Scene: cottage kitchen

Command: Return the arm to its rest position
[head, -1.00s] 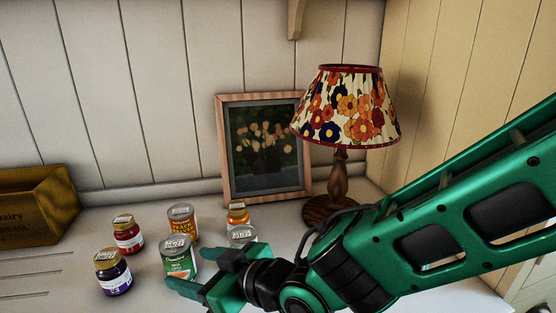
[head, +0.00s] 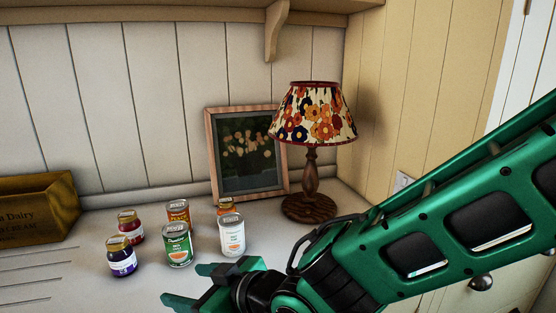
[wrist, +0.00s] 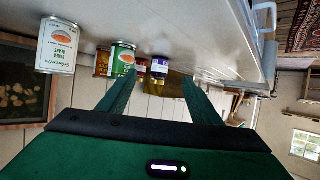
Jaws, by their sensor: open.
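My green arm reaches in from the right in the head view. My gripper (head: 188,285) is at the bottom of the head view, in front of the jars and cans and apart from them. Its two fingers are spread with nothing between them; in the wrist view the gripper (wrist: 158,85) also shows open and empty. Closest to it stand a green-labelled can (head: 178,246) and a white-labelled can (head: 232,238), both upright on the counter. The white can (wrist: 58,48) looms at the left of the wrist view, which is upside down.
Purple (head: 121,258) and red (head: 130,226) jars, a yellow-red can (head: 178,212) and a partly hidden orange-labelled jar (head: 226,206) share the counter. A wooden crate (head: 36,212) is left. A framed picture (head: 222,155) and flowered lamp (head: 315,115) stand behind. A shelf (head: 180,14) runs above.

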